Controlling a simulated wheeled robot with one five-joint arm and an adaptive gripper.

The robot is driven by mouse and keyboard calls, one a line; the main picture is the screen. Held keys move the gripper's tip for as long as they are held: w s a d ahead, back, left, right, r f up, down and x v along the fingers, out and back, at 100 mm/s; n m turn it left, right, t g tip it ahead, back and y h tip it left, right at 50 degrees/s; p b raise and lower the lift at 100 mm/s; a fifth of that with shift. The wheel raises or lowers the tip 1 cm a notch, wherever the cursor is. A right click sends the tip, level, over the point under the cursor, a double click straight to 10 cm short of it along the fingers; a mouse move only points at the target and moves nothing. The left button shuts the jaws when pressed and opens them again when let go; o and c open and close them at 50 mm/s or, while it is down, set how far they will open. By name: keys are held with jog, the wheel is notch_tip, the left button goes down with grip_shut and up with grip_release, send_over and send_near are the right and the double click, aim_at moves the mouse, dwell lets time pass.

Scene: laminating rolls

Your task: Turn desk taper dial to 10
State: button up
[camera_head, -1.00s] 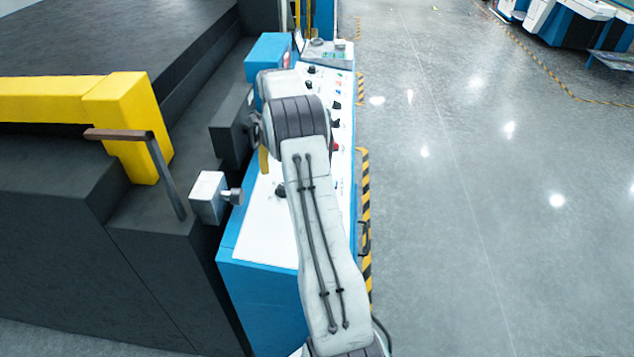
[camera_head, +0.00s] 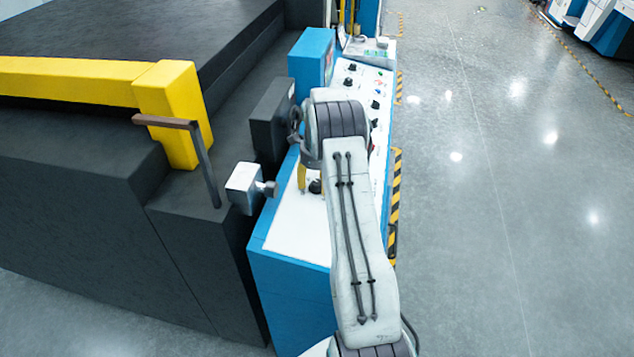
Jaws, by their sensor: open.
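A black dial knob (camera_head: 315,187) sits on the white top of the blue control desk (camera_head: 287,232), towards its near end. I take it for the taper dial; its scale and setting are too small to read. My gripper (camera_head: 312,190) is at this knob, its yellow fingers pointing down and open. One finger shows at the knob's left, and a sliver of yellow shows at its right. The knob appears between the fingers, but I cannot tell whether they touch it. My grey-white arm hides part of the desk to the right.
Several other knobs and buttons (camera_head: 349,68) line the desk farther back. A grey box with a knob (camera_head: 243,188) and a dark box (camera_head: 272,118) stand close on the left. A yellow bar with a handle (camera_head: 180,115) is farther left. Open floor (camera_head: 500,230) lies right.

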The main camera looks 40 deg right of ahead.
jog(key=shift+c, duration=0.3)
grip_shut()
dwell(0.4)
